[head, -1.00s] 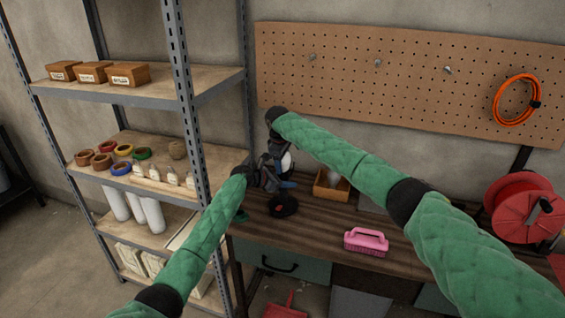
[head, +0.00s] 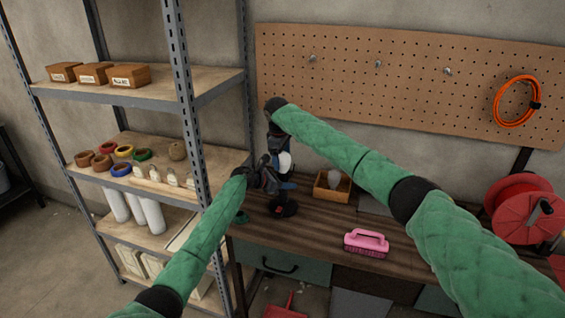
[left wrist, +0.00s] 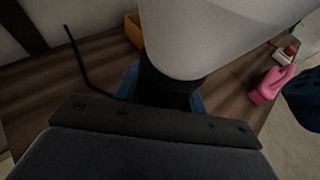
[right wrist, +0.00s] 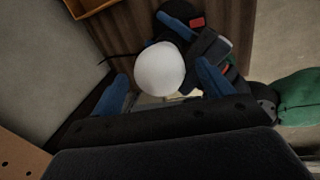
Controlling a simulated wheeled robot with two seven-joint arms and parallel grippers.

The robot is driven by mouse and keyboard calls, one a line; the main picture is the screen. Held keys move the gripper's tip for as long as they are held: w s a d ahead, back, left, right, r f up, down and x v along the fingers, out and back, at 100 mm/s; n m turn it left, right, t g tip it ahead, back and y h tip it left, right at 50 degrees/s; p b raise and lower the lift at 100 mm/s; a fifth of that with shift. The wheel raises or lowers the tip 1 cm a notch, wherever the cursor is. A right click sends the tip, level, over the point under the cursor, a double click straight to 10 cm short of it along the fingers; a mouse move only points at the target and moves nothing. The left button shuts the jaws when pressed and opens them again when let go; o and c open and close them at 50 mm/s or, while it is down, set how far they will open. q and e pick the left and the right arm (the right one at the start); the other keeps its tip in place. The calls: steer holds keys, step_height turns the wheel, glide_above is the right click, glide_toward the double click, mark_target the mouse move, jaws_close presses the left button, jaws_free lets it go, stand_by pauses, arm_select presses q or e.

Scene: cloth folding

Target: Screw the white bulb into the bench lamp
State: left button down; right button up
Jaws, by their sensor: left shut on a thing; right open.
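The white bulb (head: 285,162) stands above the bench lamp, whose dark base (head: 283,209) is on the bench. In the left wrist view the bulb (left wrist: 215,35) is large, above the lamp's black neck (left wrist: 165,88). How far it is seated cannot be told. My left gripper (head: 274,180) is shut on the black neck, blue fingers on both sides. My right gripper (head: 280,145) is above the bulb, pointing down. In the right wrist view its blue fingers are spread, with the bulb (right wrist: 160,68) between and beyond them, apparently untouched.
A wooden box (head: 320,192) with a clear bulb (head: 334,179) stands right of the lamp. A pink brush (head: 366,242) lies near the bench's front. A shelf rack (head: 185,110) is close on the left, and a pegboard (head: 400,85) is behind. A red reel (head: 520,210) stands at right.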

arm_select(q)
steer(key=shift+a, duration=0.1)
arm_select(e)
steer(key=r, duration=0.2)
steer(key=s+r, duration=0.1)
steer(key=r, duration=0.2)
steer(key=a+r, duration=0.1)
steer(key=r, duration=0.2)
steer(key=shift+s+r, duration=0.1)
steer(key=shift+s, duration=0.15)
arm_select(q)
steer(key=shift+r, duration=0.1)
arm_select(e)
steer(key=shift+w+r, duration=0.1)
steer(key=shift+w, duration=0.15)
arm_select(q)
steer(key=c, duration=0.7)
jaws_free()
steer(key=shift+c, duration=0.2)
arm_select(e)
steer(key=shift+a, duration=0.1)
arm_select(q)
steer(key=shift+a, duration=0.1)
